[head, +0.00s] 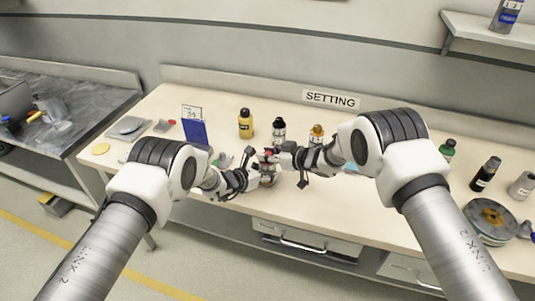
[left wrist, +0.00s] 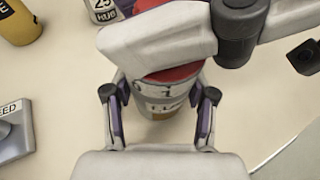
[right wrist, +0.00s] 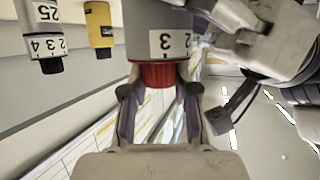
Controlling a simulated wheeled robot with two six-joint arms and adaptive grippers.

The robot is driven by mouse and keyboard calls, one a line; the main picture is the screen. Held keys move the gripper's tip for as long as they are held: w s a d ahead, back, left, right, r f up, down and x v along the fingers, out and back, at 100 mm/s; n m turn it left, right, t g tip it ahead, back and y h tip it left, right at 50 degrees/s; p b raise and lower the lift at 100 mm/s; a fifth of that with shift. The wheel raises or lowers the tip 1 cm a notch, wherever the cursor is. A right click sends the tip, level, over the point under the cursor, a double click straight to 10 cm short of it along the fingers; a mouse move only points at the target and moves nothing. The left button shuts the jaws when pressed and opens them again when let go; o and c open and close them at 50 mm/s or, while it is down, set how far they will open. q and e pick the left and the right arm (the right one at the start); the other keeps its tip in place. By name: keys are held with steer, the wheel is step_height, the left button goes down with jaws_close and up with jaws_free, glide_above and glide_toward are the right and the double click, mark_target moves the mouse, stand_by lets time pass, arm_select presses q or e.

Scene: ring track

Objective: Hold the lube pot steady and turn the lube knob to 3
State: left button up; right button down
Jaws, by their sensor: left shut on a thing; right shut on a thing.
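The lube pot (left wrist: 158,105) is a light, cylindrical pot with a partly hidden label and a number band. It stands on the table near the front edge and is mostly hidden between my grippers in the head view (head: 268,178). My left gripper (left wrist: 160,108) is shut around its body, one finger on each side. The red lube knob (right wrist: 160,75) sits on the pot's end. My right gripper (right wrist: 160,105) is shut on the knob. The right wrist view shows a 3 and what looks like a 2 on the band beside the knob; the set mark cannot be read.
Behind the grippers stand a yellow bottle (head: 246,125), a black-capped bottle (head: 279,132) and an amber bottle (head: 317,136). A blue card stand (head: 194,131) is at left. A SETTING sign (head: 331,99) is at the back. More bottles and a round tin (head: 490,218) stand at right.

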steer(key=n+g+y, duration=0.1)
steer(key=n+g, duration=0.1)
steer(key=g, duration=0.1)
steer(key=n+g+y, duration=0.1)
steer(key=n+g, duration=0.2)
steer(key=shift+w+n+y, duration=0.2)
steer(key=shift+n+y, duration=0.1)
steer(key=shift+s+n+g, duration=0.2)
steer(key=shift+n+g, duration=0.1)
steer(key=shift+g, duration=0.1)
steer(key=c, duration=0.8)
jaws_free()
steer(key=shift+c, duration=0.2)
steer(key=shift+d, duration=0.1)
steer(key=shift+d+r, duration=0.1)
steer(key=v, duration=1.1)
steer(key=shift+d, duration=0.35)
steer(key=shift+s+a+r, duration=0.1)
steer(key=shift+s, duration=0.05)
